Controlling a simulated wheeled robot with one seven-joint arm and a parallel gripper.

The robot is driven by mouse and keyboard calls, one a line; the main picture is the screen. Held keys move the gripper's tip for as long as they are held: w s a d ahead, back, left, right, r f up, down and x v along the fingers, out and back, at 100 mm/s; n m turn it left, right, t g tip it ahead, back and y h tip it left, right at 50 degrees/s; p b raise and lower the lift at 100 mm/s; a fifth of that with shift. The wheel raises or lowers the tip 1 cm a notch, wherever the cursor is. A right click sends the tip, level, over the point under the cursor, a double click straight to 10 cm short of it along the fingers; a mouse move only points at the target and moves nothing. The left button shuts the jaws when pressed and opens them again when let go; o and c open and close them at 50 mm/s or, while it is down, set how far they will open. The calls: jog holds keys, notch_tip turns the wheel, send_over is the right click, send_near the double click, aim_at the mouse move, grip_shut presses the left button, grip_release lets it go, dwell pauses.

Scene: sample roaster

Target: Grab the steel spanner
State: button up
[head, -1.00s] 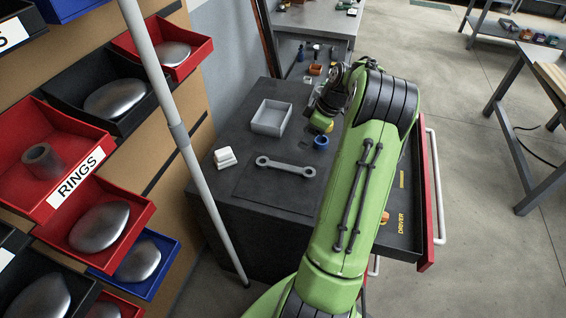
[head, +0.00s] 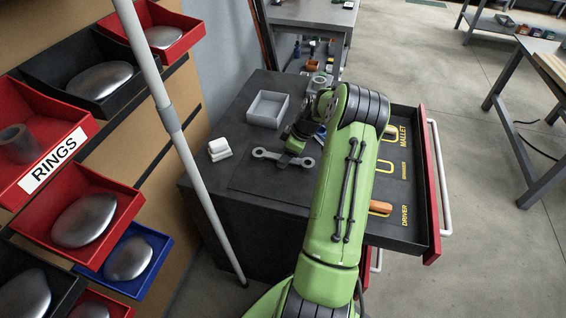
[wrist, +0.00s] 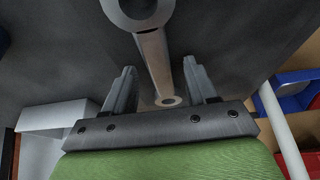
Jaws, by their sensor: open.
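The steel spanner (head: 266,154) lies flat on the dark bench top in the head view, a ring at each end. My gripper (head: 292,150) is over its middle and hides part of the handle. In the wrist view the spanner (wrist: 154,55) runs lengthwise between the two open fingers of my gripper (wrist: 159,72). Its larger ring (wrist: 143,8) is cut by the top edge, and its other ring (wrist: 168,101) shows close to the gripper's palm. The fingers stand on either side of the handle with gaps. Whether they reach down to its height I cannot tell.
A grey open tray (head: 283,103) stands behind the spanner, and white blocks (head: 219,149) lie to its left. An open drawer (head: 408,150) at the right has labelled places and an orange-handled tool (head: 380,207). A grey pole (head: 193,172) stands in front of the bins at left.

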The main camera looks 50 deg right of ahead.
grip_shut()
dwell(0.3)
jog(key=shift+r, duration=0.1)
